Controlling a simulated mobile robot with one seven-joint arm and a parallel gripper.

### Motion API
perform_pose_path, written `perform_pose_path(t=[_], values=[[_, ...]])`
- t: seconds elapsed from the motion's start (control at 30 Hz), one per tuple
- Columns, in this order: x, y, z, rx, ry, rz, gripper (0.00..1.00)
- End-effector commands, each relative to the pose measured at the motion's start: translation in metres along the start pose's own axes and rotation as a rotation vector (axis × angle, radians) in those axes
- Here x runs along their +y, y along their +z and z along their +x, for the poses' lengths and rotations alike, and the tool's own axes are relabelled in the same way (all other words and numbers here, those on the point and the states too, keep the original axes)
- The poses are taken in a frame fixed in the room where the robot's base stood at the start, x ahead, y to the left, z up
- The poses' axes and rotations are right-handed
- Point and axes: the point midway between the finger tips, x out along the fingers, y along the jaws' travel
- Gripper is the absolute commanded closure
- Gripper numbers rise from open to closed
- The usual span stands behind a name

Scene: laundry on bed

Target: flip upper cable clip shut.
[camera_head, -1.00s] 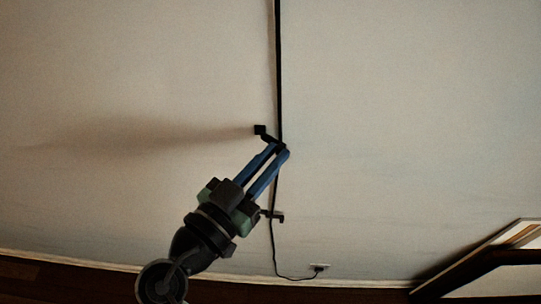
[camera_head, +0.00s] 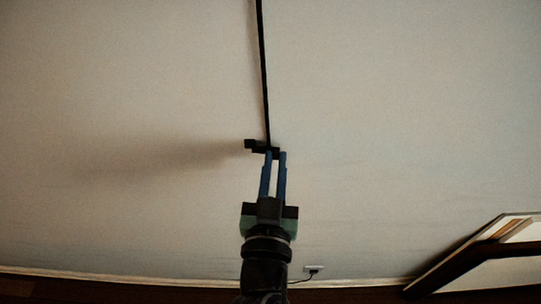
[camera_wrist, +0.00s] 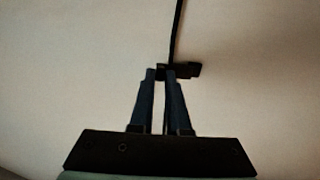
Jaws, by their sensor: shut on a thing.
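The upper cable clip (camera_head: 252,145) is a small dark piece on the pale wall, with a block sticking out to the left of the black cable (camera_head: 264,75). The cable runs down to it from the top of the picture. My gripper (camera_head: 275,153) comes up from below, its two blue fingers at the clip's right part. In the wrist view the clip (camera_wrist: 188,70) lies across the fingertips of my gripper (camera_wrist: 161,72), which is shut on it. A narrow gap shows between the fingers. Whether the clip's flap is closed is too dark to tell.
A wall outlet (camera_head: 314,268) with the cable's lower end sits near the baseboard. My arm hides the lower clip and most of the cable below. A dark-framed slanted object (camera_head: 470,257) stands at the lower right. The wall on both sides is bare.

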Motion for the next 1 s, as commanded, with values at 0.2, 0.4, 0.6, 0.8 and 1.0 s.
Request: perform_pose_path(t=[0.2,0.4,0.6,0.8,1.0], values=[[0.0033,-0.0043,0.0032,-0.001,-0.067,0.0,1.0],[0.0038,-0.002,0.0046,0.001,-0.096,-0.002,1.0],[0.0042,-0.0006,0.0049,0.002,-0.101,0.0,1.0],[0.0041,-0.0005,0.005,0.002,-0.101,-0.001,1.0],[0.0039,-0.0004,0.005,0.001,-0.101,-0.001,0.55]])
